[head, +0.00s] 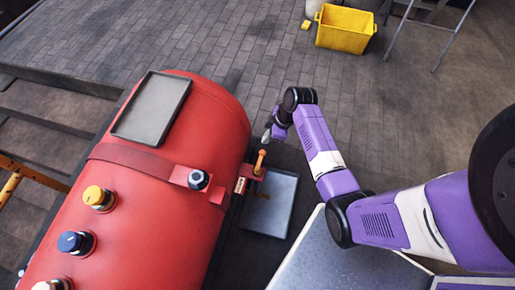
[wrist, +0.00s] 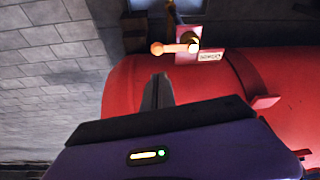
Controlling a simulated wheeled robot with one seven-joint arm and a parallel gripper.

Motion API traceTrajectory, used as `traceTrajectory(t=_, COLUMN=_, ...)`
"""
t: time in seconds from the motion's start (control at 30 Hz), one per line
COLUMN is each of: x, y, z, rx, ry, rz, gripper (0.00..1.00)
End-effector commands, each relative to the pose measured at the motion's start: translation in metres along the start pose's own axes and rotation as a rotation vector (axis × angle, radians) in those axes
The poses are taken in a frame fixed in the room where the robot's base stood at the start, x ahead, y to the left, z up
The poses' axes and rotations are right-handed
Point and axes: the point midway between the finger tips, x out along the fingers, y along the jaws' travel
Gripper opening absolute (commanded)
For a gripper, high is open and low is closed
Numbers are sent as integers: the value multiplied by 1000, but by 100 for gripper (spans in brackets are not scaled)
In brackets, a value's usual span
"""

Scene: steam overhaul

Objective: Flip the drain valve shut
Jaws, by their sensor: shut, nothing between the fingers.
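The drain valve is at the right end of the red boiler (head: 150,225), with an orange lever (head: 259,161) standing roughly upright beside a small label plate (head: 240,185). In the wrist view the lever (wrist: 172,48) has a round knob at its left end and a brass pivot at its right, on a red plate (wrist: 200,57). My gripper (head: 268,134) is shut and empty, just above and right of the lever in the head view. In the wrist view its closed fingers (wrist: 158,90) point toward the lever with a visible gap.
A grey drip tray (head: 282,205) lies on the floor below the valve. A dark shallow tray (head: 152,108) sits on the boiler, with yellow, blue and white-topped fittings (head: 97,197) along it. A yellow bin (head: 345,30) stands at the back.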

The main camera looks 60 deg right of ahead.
Motion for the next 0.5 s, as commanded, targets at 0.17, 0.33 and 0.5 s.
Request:
traceTrajectory(t=0.17, x=0, y=0, z=0, rx=1, ry=0, rz=1, gripper=0)
traceTrajectory(t=0.33, x=12, y=-1, z=0, rx=1, ry=-1, rz=0, gripper=0)
traceTrajectory(t=0.5, x=39, y=-1, z=1, rx=2, ry=-1, rz=-1, gripper=0)
